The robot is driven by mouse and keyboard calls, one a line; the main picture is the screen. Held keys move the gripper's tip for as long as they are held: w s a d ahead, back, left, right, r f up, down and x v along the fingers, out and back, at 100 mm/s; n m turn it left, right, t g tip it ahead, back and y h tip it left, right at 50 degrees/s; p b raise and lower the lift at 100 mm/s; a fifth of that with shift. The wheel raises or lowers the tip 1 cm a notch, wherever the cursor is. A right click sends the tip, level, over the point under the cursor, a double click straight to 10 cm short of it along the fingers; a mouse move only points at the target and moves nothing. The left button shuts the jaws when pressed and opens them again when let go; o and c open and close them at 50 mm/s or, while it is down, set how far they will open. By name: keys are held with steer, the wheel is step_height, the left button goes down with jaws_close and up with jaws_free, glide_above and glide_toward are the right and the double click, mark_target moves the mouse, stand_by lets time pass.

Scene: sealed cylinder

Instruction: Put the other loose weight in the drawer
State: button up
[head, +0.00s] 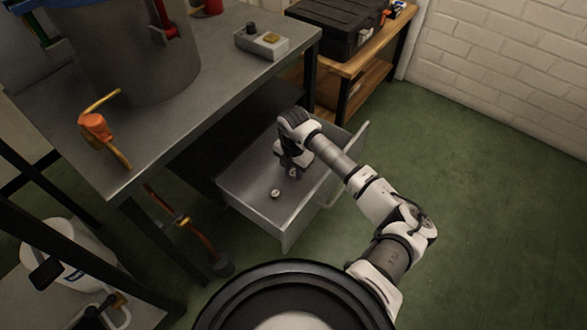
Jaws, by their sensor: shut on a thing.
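The drawer (262,213) under the grey workbench is pulled open. A small pale metal weight (275,193) stands on its floor toward the front left. My gripper (292,172) points down inside the drawer area, behind and to the right of that weight. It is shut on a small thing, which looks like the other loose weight. The fingers and wrist mostly hide the held thing, and I cannot tell whether it touches the drawer floor.
The workbench (175,125) overhangs the drawer's back. A black case (335,28) sits on a wooden shelf. Green floor (470,200) is clear at right.

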mark_target(293, 172)
steer(key=o, duration=1)
steer(key=shift+c, duration=0.2)
step_height(293, 172, up, 12)
steer(key=p, duration=0.3)
steer(key=shift+r, duration=0.15)
